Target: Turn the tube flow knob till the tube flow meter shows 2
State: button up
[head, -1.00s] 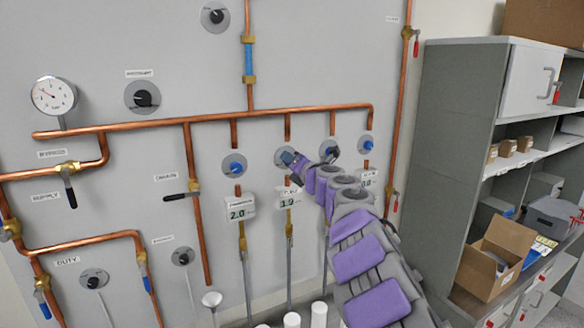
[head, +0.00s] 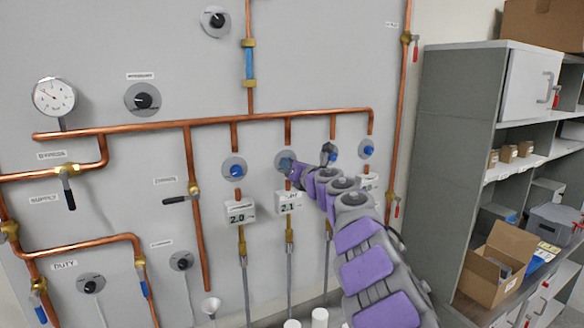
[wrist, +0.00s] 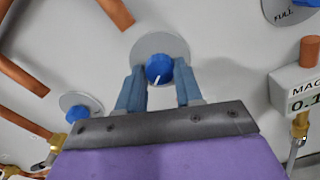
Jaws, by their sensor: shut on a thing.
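A blue knob (wrist: 158,68) with a white pointer line sits on a round grey plate, between the two blue-grey fingers of my gripper (wrist: 157,82) in the wrist view. The fingers are shut on it from both sides. In the head view my gripper (head: 296,170) reaches this knob, second from the left in a row under the copper pipe, and mostly hides it. The digital meter (head: 288,203) below it reads 2.1. Its label is partly covered and too small to read, so I cannot confirm it is the tube flow meter.
The meter to the left (head: 238,212) reads 2.0, under another blue knob (head: 235,170). More blue knobs are close on the right. Copper pipes (head: 200,122) and valve levers surround the panel. A shelf unit (head: 455,140) with boxes stands at the right.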

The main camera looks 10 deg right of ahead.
jog(key=shift+f, duration=0.25)
jog(key=o, duration=0.7)
jog(key=shift+w, duration=0.1)
jog(key=shift+o, duration=0.8)
jog(key=shift+w, duration=0.15)
jog(key=shift+o, duration=0.9)
jog(key=shift+r, duration=0.15)
jog(key=b+v, duration=0.3)
jog(key=v, duration=1.4)
jog(key=shift+s+b, duration=0.3)
jog(key=shift+b, duration=0.1)
